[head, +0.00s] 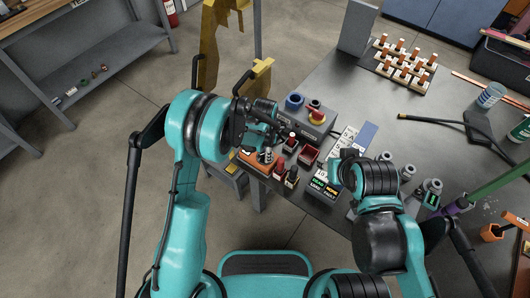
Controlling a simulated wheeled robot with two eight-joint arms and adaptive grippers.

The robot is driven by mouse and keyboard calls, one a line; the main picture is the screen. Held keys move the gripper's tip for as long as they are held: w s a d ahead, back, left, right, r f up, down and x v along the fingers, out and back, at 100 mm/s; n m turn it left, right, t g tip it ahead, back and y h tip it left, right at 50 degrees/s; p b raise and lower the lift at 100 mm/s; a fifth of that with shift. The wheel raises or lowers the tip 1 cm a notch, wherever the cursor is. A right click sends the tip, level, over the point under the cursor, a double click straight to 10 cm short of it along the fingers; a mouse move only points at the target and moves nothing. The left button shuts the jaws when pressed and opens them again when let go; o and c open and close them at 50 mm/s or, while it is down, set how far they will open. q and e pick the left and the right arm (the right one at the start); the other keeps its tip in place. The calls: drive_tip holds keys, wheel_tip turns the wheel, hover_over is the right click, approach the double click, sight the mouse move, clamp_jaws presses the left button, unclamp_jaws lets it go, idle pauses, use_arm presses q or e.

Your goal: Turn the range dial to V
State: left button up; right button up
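My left gripper (267,147) is over the front left edge of the dark table (400,70), pointing down. Directly below it is an orange item (252,161) with a small grey, knob-like part (267,156) between or just under the fingers. This may be the range dial, but its markings and the V are too small to read. I cannot tell whether the fingers touch it. My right gripper (338,172) is over the table's front, beside a dark block with green and yellow labels (323,188). Its fingertips are partly hidden by its own arm.
A grey control box (308,118) with blue and red knobs stands just behind the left gripper. Small red and dark containers (308,155) crowd the space between the grippers. A peg rack (404,65) is at the back. The table's middle is clearer.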

use_arm(q)
clamp_jaws()
drive_tip(key=m+b, duration=0.1)
drive_tip(key=m, duration=0.4)
drive_tip(key=shift+b, duration=0.35)
drive_tip(key=m+b, duration=0.1)
drive_tip(key=m, duration=0.5)
drive_tip(key=shift+m, duration=0.4)
idle(0.3)
